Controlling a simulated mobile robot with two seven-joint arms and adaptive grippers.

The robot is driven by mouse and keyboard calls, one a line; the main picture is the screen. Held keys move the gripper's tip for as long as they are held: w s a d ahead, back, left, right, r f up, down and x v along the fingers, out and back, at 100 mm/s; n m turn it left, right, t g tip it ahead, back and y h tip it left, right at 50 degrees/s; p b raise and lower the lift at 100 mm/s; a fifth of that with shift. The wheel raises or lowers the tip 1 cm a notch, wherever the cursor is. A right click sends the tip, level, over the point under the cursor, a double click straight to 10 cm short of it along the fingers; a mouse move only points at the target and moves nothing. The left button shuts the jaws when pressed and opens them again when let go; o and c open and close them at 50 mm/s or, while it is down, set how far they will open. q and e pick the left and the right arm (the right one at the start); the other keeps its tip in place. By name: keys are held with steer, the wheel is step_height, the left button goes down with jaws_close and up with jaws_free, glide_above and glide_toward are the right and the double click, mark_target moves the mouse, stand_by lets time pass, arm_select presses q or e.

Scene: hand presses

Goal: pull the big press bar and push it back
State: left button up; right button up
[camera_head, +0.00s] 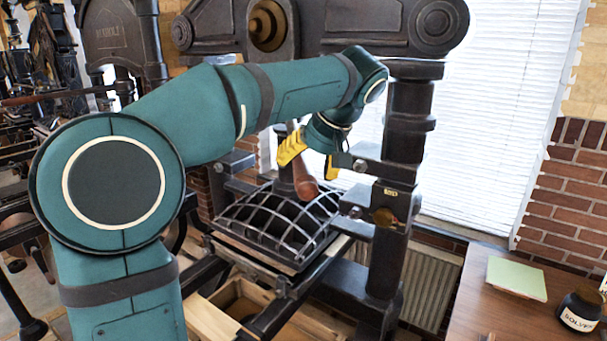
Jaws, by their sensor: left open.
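The big black hand press (405,150) stands in the middle, with two thick uprights and a heavy beam on top. A brown wooden grip (305,184), which looks like the end of the press bar, hangs in front of the press's centre. The rest of the bar is mostly hidden behind my arm and gripper. My left gripper (312,161) has yellow fingers, is open and points down at this grip. The grip shows between the two fingers; I cannot tell whether they touch it. My right gripper is not in view.
A ribbed black frame (285,222) lies on the press bed below the gripper. A wooden table (465,300) at right carries a green pad (516,278) and a dark solvent jar (580,310). Another press (112,35) stands behind at left.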

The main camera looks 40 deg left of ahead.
arm_select(q)
steer(key=shift+x, duration=1)
jaws_close()
steer(key=shift+s, duration=0.1)
